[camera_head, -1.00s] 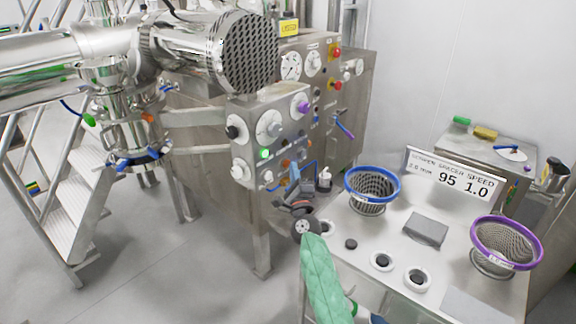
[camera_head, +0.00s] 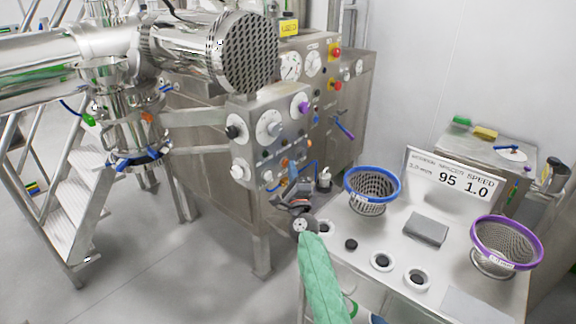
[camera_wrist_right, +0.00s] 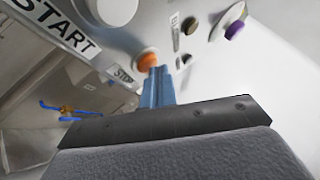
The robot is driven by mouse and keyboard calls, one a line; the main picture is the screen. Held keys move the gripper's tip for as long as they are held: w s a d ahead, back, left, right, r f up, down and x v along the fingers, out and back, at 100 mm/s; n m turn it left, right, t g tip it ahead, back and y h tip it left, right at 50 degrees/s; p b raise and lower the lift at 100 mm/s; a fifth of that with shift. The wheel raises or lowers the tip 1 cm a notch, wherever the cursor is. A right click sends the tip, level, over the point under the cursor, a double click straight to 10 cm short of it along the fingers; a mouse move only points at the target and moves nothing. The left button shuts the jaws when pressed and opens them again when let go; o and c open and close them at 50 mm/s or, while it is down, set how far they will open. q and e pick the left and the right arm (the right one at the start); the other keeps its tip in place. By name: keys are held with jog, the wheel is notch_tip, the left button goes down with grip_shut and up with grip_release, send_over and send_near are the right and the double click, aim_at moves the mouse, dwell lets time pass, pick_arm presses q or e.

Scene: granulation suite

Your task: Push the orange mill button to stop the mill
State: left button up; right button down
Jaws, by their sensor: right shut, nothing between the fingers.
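The orange mill button (camera_wrist_right: 147,61) is on the control panel (camera_head: 241,117), beside a STOP label (camera_wrist_right: 123,76) in the right wrist view. In the head view it is a small orange spot (camera_head: 284,162), partly hidden by my gripper. My right gripper (camera_wrist_right: 158,72) is shut and empty, its blue fingertips at the button's lower edge and seemingly touching it. In the head view the right gripper (camera_head: 291,172) reaches up to the panel front. My left gripper is not in view.
A bench on the right holds a blue-rimmed sieve basket (camera_head: 372,190), a purple-rimmed one (camera_head: 506,245), a grey block (camera_head: 426,230) and a speed sign (camera_head: 450,180). A purple knob (camera_wrist_right: 235,28) sits near the button.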

jog(key=shift+d, duration=0.1)
jog(key=shift+s+d, duration=0.55)
jog(key=shift+d, duration=0.05)
jog(key=s+d, duration=0.1)
jog(key=d, duration=0.1)
jog(key=s+d+p, duration=0.1)
jog(key=s+d, duration=0.1)
dwell(0.8)
dwell(0.4)
